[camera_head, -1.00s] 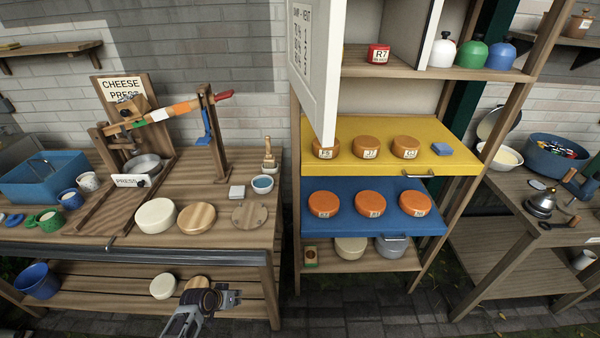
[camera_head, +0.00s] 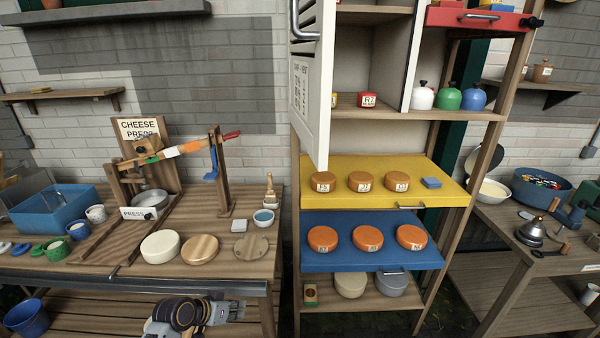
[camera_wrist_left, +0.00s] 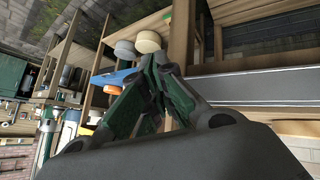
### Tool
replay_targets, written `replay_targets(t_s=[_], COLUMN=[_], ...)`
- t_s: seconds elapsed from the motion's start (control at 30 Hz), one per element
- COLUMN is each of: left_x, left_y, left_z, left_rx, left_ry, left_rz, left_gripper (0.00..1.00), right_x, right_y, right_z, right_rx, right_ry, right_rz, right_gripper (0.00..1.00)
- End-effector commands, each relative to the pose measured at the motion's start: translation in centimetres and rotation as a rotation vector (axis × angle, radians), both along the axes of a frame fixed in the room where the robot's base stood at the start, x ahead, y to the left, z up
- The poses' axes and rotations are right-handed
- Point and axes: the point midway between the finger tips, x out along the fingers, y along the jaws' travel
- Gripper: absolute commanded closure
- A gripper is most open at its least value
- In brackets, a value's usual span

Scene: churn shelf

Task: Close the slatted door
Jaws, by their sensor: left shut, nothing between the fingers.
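The white slatted door (camera_head: 314,95) is on the upper part of the wooden shelf unit. It stands open, swung out toward me, and shows nearly edge-on with a metal handle (camera_head: 296,22) near the top. The compartment behind it is open to view. My left gripper (camera_head: 236,311) is low in the head view, in front of the left table's lower edge, well below and left of the door. It is shut and empty. Its closed fingers also show in the left wrist view (camera_wrist_left: 163,72), where I cannot make out the door. My right gripper is in neither view.
A yellow drawer (camera_head: 447,192) and a blue drawer (camera_head: 375,261), both carrying orange cheeses, stick out below the door. A red drawer (camera_head: 478,20) is at upper right. The cheese press table (camera_head: 225,262) stands left, with a narrow gap before the shelf.

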Motion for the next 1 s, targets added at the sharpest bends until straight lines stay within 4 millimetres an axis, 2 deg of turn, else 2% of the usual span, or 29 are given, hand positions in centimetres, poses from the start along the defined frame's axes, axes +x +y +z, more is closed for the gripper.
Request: replay_targets(t_s=[0.27,0.57,0.67,0.77,1.0], left_x=[1.2,3.2,3.9,4.7,5.4], left_y=[-0.4,-1.0,-1.3,-1.8,-2.9], left_z=[3.1,8.2,10.8,14.2,24.8], left_rx=[-0.035,-0.099,-0.127,-0.165,-0.271], left_ry=[-0.043,-0.116,-0.152,-0.200,-0.347], left_rz=[-0.027,-0.075,-0.101,-0.138,-0.263], left_gripper=[1.00,1.00,1.00,1.00,1.00], right_x=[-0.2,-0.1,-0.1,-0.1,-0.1], right_y=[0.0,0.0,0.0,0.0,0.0], right_z=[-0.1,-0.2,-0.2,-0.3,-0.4], right_rx=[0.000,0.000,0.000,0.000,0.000], right_ry=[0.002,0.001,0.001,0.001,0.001], right_rz=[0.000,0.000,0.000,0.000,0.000], right_gripper=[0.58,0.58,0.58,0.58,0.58])
